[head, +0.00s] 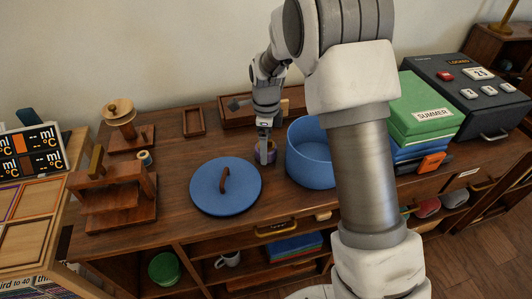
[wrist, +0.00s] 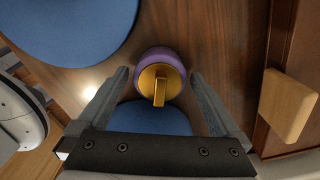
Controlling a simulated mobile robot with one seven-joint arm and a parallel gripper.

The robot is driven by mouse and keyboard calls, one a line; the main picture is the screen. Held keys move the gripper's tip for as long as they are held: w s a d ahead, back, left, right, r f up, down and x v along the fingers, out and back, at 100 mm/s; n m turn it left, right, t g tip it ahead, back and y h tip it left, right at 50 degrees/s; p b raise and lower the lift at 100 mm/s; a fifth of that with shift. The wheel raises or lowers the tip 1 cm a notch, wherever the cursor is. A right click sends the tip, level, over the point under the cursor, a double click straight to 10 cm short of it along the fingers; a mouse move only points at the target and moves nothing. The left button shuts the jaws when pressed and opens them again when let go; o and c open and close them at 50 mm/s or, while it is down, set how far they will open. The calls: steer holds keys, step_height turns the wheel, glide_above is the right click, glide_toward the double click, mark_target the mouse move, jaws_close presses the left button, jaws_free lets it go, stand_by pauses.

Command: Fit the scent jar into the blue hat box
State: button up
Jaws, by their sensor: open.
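The scent jar (wrist: 144,63) is round and purple with a gold lid and gold handle. It stands upright on the cabinet top. In the head view the jar (head: 271,157) is partly hidden by my gripper (head: 264,148). In the wrist view my gripper (wrist: 159,78) is open, with a finger on each side of the jar and gaps between. The open blue hat box (head: 308,166) stands just right of the jar, partly hidden by my arm. Its inside floor cannot be seen. The hat box (wrist: 150,115) also shows in the wrist view behind the gripper.
A round blue lid (head: 212,198) with a brown handle lies left of the jar; it also shows in the wrist view (wrist: 70,25). A wooden tray (head: 235,116) with a wooden block (wrist: 288,105) is behind. A wooden stand (head: 120,205) is left, green and blue boxes (head: 425,108) right.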

steer(key=shift+r, duration=0.1)
jaws_close()
stand_by(0.3)
steer(key=shift+r, duration=0.1)
